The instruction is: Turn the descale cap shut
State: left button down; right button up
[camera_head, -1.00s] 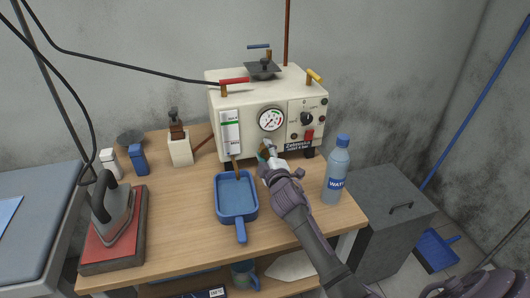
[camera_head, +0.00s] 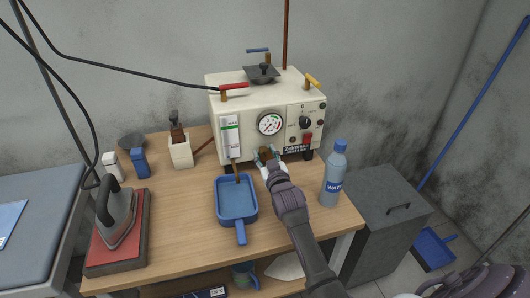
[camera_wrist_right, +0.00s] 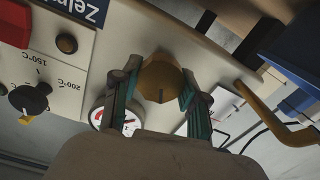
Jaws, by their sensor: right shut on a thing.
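The white Zelmotor boiler (camera_head: 235,105) stands at the back of the wooden table. The descale cap (camera_head: 265,152), a small brass-brown knob, is low on its front, below the round gauge. My right gripper (camera_head: 267,156) is at the cap, with one teal finger on each side of it. In the right wrist view the rounded brass cap (camera_wrist_right: 160,82) sits between the fingers of the right gripper (camera_wrist_right: 160,90), which is shut on it. The cap's seat and thread are hidden.
A blue dustpan-like tray (camera_head: 236,200) lies left of my right arm. A water bottle (camera_head: 334,175) stands close on its right. An iron (camera_head: 118,215) rests on a red pad at the left. A grey cabinet (camera_head: 385,235) stands beside the table.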

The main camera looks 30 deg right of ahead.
jog(key=m+p, duration=0.1)
jog(key=m, duration=0.4)
jog(key=shift+d+f, duration=0.1)
dwell(0.7)
jog(key=o, duration=1.1)
jog(key=shift+o, duration=0.2)
jog(key=shift+s, duration=0.15)
jog(key=v, duration=1.2)
